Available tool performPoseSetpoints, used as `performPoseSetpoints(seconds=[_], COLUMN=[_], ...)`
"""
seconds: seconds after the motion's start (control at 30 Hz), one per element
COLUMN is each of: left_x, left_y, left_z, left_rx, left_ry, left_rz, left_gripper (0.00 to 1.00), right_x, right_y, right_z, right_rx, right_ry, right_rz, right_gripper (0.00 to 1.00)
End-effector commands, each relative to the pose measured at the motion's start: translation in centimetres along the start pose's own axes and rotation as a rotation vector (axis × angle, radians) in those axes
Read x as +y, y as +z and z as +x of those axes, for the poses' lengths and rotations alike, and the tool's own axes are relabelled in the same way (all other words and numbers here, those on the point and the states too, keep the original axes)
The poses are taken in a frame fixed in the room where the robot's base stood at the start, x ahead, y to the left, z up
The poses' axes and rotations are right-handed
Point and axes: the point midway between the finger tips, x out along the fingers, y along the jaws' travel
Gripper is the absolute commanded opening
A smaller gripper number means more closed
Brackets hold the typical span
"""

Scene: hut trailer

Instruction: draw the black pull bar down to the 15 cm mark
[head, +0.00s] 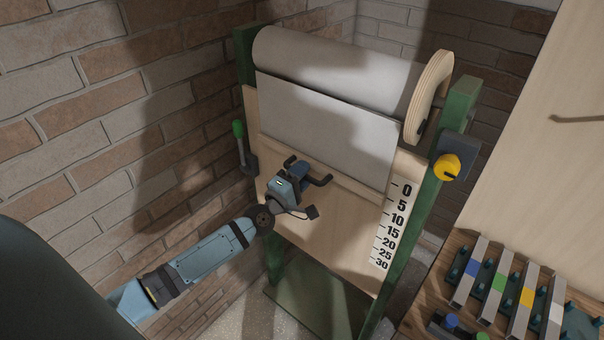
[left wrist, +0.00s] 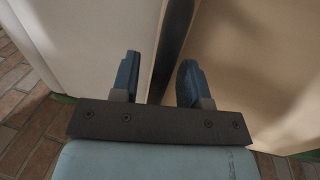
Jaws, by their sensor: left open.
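The black pull bar (head: 322,181) sits low on the paper sheet (head: 330,125), whose lower edge is close to the 0 mark. The number scale (head: 396,222) runs from 0 down to 30 on the right of the board. In the left wrist view my left gripper (left wrist: 160,78) is open, with a finger on each side of the dark bar (left wrist: 172,45). I cannot tell whether the fingers touch it. My right gripper is not in view.
The paper roll (head: 340,68) hangs on a green frame (head: 415,235). A green-tipped lever (head: 239,130) stands at its left and a yellow knob (head: 446,167) at its right. A brick wall (head: 100,100) is close on the left.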

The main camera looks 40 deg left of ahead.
Motion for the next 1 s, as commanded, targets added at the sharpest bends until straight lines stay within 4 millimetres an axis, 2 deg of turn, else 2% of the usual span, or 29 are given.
performPoseSetpoints(seconds=[0.13, 0.3, 0.33, 0.57, 1.0], left_x=[0.0, 0.0, 0.0, -0.6, -9.0], left_y=[0.0, 0.0, 0.0, 0.0, 0.0], left_z=[0.0, 0.0, -0.1, -0.2, -1.8], left_rx=[0.000, 0.000, 0.000, 0.000, 0.000], left_ry=[0.000, 0.000, 0.000, -0.001, -0.002], left_rz=[0.000, 0.000, 0.000, 0.001, 0.002], left_gripper=[0.41, 0.02, 0.00, 0.00, 0.00], right_x=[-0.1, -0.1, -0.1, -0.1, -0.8], right_y=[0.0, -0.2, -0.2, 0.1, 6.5], right_z=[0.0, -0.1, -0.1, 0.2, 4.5], right_rx=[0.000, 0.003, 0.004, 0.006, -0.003], right_ry=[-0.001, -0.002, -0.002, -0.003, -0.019], right_rz=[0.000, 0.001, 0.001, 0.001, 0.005], right_gripper=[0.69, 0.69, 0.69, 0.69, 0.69])
